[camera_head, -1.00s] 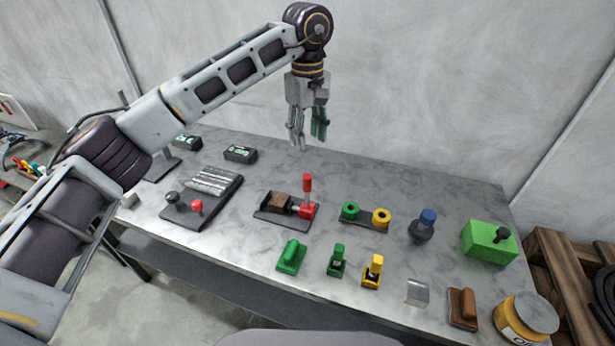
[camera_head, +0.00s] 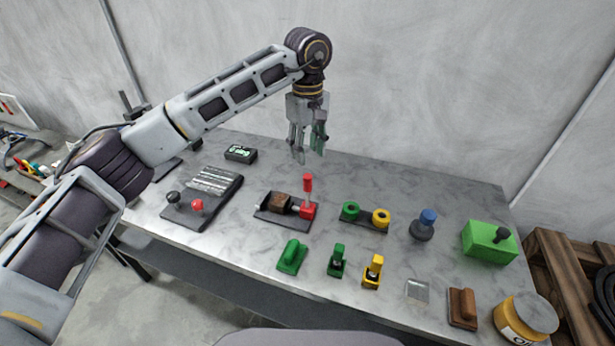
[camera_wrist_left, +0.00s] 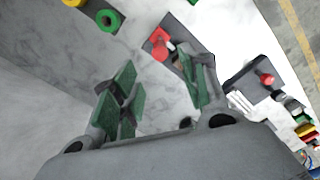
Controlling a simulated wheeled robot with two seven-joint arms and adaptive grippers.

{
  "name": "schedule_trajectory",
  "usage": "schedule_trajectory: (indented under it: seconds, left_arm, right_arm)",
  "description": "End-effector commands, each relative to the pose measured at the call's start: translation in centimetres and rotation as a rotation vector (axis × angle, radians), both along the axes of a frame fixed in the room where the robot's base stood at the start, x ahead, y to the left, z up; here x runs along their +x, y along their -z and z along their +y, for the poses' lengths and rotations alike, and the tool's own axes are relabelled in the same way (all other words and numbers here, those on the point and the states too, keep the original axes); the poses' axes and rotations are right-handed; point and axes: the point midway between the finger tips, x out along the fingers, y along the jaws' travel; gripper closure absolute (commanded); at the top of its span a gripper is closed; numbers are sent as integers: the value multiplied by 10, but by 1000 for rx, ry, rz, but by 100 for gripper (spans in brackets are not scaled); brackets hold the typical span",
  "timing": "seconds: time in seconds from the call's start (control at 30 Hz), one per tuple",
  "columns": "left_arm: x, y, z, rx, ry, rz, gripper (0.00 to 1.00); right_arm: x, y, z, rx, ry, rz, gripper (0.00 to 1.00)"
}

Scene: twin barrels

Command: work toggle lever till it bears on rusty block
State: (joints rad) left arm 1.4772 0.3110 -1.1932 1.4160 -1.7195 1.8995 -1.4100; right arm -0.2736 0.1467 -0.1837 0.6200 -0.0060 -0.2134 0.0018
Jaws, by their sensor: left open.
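The toggle lever's red handle (camera_head: 307,188) stands upright on its red clamp body, at the right end of a dark base (camera_head: 268,216). The brown rusty block (camera_head: 281,202) sits on the same base, left of the red body. A short metal plunger lies between them; I cannot tell whether it touches the block. My left gripper (camera_head: 309,158) hangs open and empty, fingers down, above and behind the handle. In the left wrist view the red lever (camera_wrist_left: 160,44) shows beyond the open gripper (camera_wrist_left: 161,88), and a finger partly hides the clamp. My right gripper is out of view.
A dark panel with red and black knobs (camera_head: 203,195) lies left of the clamp. Green and yellow rings (camera_head: 366,216) and a blue-topped knob (camera_head: 424,224) stand to its right. Green and yellow small clamps (camera_head: 338,260) line the front.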

Motion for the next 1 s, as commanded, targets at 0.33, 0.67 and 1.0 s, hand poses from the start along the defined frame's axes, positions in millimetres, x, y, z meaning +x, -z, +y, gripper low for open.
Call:
schedule_trajectory:
  seconds: [0.33,0.67,1.0]
  left_arm:
    - [-1,47,0,0,1,4,56]
    - [-1,85,0,0,1,2,56]
    - [0,96,0,-1,1,-1,56]
  right_arm:
    - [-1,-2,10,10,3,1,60]
    - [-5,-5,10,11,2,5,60]
    - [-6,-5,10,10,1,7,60]
